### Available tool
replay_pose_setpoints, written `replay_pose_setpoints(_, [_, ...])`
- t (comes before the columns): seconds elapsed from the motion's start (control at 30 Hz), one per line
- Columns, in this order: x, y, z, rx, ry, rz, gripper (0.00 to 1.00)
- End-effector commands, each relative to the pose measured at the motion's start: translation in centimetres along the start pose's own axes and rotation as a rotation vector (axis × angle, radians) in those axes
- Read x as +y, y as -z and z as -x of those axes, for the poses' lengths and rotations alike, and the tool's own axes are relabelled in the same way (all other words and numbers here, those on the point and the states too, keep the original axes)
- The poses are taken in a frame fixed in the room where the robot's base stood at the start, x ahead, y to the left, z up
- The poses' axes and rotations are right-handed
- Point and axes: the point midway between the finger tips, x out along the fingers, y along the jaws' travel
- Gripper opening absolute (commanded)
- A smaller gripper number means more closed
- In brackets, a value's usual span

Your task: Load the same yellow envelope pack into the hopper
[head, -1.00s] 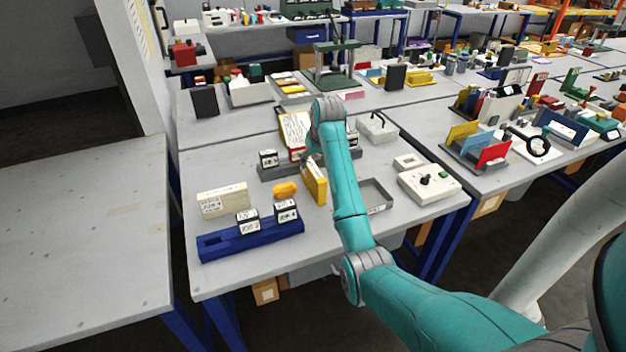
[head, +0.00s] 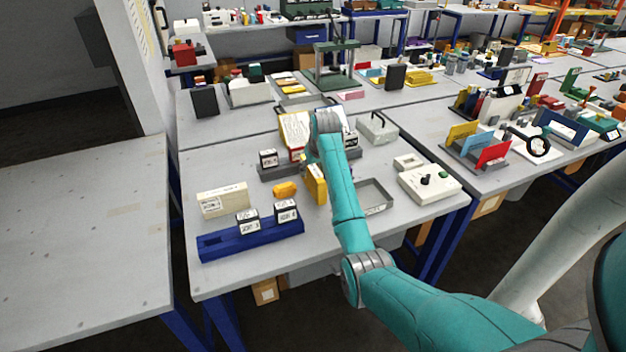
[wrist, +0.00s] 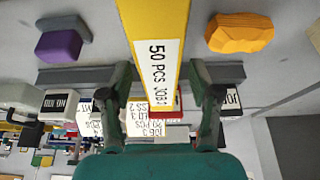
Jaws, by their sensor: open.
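The yellow envelope pack (head: 316,188) stands upright on the near table in the head view. In the wrist view the pack (wrist: 155,28) shows its white label, reading "50 PCS JOB" with the last digit unclear. My gripper (wrist: 163,85) is open, with one dark finger on each side of the pack and a visible gap on both sides. In the head view my wrist hides most of the fingers. I cannot tell for certain which fixture is the hopper. A dark grey bar-like base (head: 270,173) with labelled blocks lies behind the pack.
An orange-yellow lump (head: 284,189) lies left of the pack, with a cream box (head: 222,200) and blue rack (head: 250,242) further left. A shallow grey tray (head: 374,195) and a white control box (head: 429,185) are on the right. A purple block (wrist: 60,46) shows in the wrist view.

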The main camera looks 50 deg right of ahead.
Motion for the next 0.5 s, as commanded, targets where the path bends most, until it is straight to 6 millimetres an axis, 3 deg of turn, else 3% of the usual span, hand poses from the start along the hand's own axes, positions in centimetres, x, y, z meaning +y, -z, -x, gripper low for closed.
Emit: replay_pose_setpoints(0.5, [0.0,-0.18,-0.4,-0.001,0.0,0.0,0.62])
